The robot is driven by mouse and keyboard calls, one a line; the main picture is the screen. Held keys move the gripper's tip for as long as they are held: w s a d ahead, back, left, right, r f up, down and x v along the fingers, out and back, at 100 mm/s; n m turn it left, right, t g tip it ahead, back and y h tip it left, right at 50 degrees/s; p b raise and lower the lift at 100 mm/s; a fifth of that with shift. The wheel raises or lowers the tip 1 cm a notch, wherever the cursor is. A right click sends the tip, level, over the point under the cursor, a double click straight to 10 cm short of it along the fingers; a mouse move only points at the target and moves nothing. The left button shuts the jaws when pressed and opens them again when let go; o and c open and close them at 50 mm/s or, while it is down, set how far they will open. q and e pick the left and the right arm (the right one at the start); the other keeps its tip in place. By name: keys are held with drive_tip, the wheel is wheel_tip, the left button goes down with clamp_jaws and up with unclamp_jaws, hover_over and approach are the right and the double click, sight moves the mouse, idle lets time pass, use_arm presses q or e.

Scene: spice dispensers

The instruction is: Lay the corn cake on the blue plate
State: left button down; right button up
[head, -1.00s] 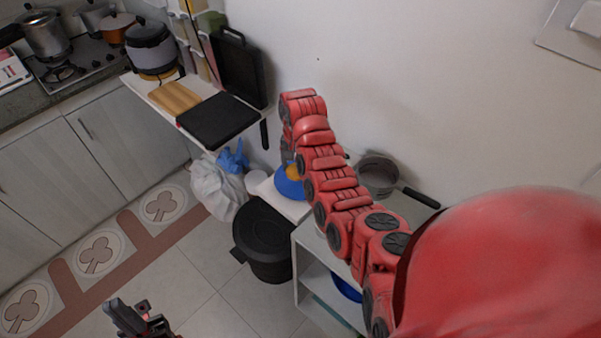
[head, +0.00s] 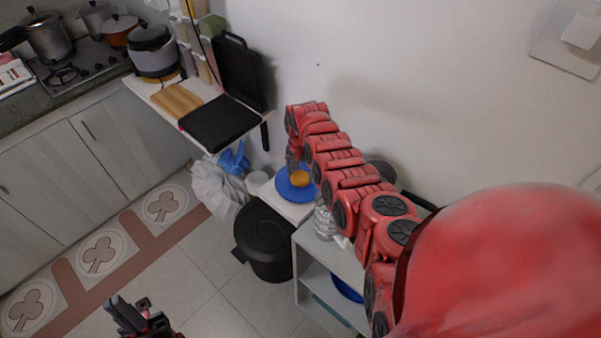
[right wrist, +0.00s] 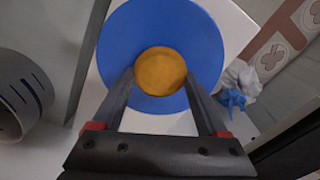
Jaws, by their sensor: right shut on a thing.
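The corn cake (head: 300,178) is a round golden-yellow disc. It also shows in the right wrist view (right wrist: 160,71), over the middle of the blue plate (right wrist: 122,40). In the head view the plate (head: 284,192) lies on a small white surface by the wall, partly hidden by my right arm. My right gripper (right wrist: 160,78) is shut on the corn cake, one finger at each side. I cannot tell whether the cake touches the plate. My left gripper (head: 138,317) is low at the bottom left, away from the plate; its opening is unclear.
A black bin (head: 266,240) stands in front of the plate. A grey shelf unit (head: 320,275) is to its right, with a grey pot partly hidden behind my arm. A black board (head: 219,122) lies on the shelf at upper left.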

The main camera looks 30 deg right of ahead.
drive_tip(key=shift+f, duration=0.2)
drive_tip(key=o, duration=1.5)
drive_tip(key=shift+c, duration=0.2)
drive_tip(key=shift+r, duration=0.3)
